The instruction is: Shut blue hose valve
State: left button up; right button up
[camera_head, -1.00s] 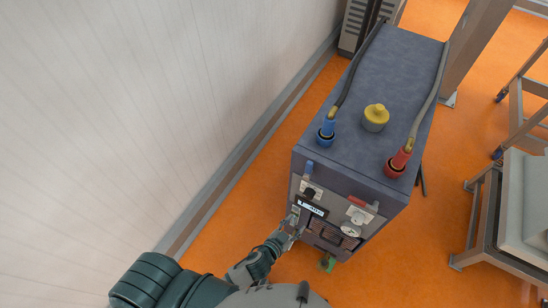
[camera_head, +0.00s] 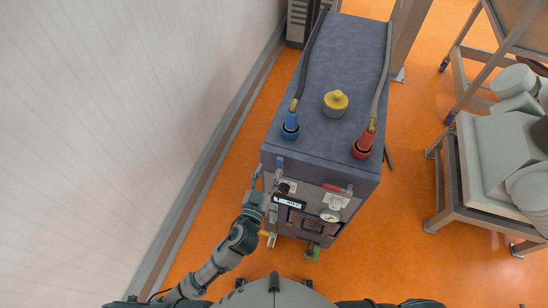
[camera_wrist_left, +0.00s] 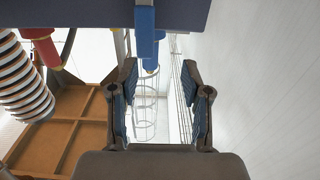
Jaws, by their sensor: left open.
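The blue valve handle (camera_head: 280,163) sits at the upper left of the machine's front panel, under the top edge. In the left wrist view the blue handle (camera_wrist_left: 145,35) hangs down from the dark edge above. My left gripper (camera_head: 257,174) is at the machine's front left corner, just left of the blue handle and close to it. In the left wrist view the gripper (camera_wrist_left: 158,70) is open, and the handle's lower end shows between the fingertips, nearer the left finger. I cannot tell any contact. My right gripper is not in view.
The machine (camera_head: 345,60) bears a blue hose connector (camera_head: 290,125), a red one (camera_head: 364,143) and a yellow cap (camera_head: 336,100). A red handle (camera_head: 332,187) and a gauge (camera_head: 329,216) are on its front. A wall (camera_head: 120,120) stands left. A loaded cart (camera_head: 480,170) stands right.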

aim_at(282, 163)
pick_arm(q)
jog(key=w+d, duration=0.4)
jog(key=w, duration=0.1)
jog(key=shift+d, duration=0.3)
jog(key=shift+w+d, duration=0.25)
jog(key=shift+d, duration=0.1)
jog(key=shift+a, duration=1.2)
jog(key=shift+c, duration=1.4)
jog(key=shift+a, duration=0.2)
jog(key=c, duration=0.4)
grip_shut()
jog(key=shift+d, duration=0.3)
jog(key=shift+s+d+r+p, duration=0.2)
jog(key=shift+s+d+p, duration=0.1)
jog(key=shift+d, duration=0.25)
jog(key=shift+d+m, duration=0.2)
jog(key=shift+m, duration=0.3)
jog(key=shift+w+a+f+m, duration=0.1)
jog(key=shift+a+m, duration=0.15)
jog(key=shift+m, duration=0.05)
jog(key=o, duration=0.7)
grip_release()
jog(key=shift+d, duration=0.25)
jog(key=shift+w+d+f, duration=0.15)
jog(key=v, duration=1.2)
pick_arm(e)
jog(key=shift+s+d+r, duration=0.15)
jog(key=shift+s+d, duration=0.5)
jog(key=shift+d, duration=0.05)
